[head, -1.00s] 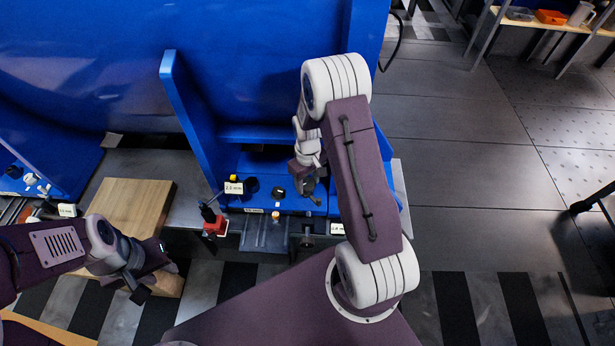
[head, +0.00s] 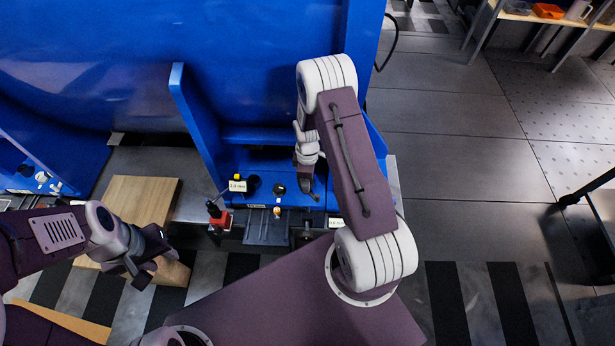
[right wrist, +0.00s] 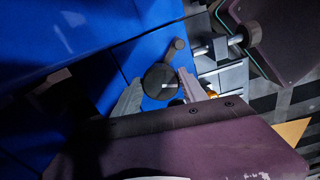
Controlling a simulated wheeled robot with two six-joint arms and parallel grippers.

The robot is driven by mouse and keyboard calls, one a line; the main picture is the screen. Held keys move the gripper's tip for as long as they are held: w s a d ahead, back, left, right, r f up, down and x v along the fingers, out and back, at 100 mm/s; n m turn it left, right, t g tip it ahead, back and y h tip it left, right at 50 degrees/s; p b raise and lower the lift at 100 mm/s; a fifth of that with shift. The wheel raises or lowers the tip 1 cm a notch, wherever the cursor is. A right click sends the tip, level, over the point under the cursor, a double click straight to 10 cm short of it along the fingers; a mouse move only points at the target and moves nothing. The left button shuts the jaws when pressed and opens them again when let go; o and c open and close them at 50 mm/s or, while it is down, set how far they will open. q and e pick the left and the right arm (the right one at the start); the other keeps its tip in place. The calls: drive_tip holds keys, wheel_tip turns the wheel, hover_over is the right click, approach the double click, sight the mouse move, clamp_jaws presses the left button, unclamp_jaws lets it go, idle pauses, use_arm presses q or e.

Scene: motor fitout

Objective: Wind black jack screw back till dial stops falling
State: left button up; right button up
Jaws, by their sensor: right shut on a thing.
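My left gripper (head: 150,262) is open and empty beside the wooden block. A small red-bodied device with a black top (head: 218,216) stands left of the foot; I cannot make out a dial reading.
The wooden block (head: 135,205) lies at left. Tiled floor (head: 470,150) is open to the right.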

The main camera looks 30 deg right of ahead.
idle(0.3)
drive_tip(key=o, duration=1.4)
wheel_tip(320, 180, up, 8)
drive_tip(key=p, duration=0.3)
drive_tip(key=shift+r+p, duration=0.2)
drive_tip(key=shift+p, duration=0.15)
drive_tip(key=shift+r, duration=0.35)
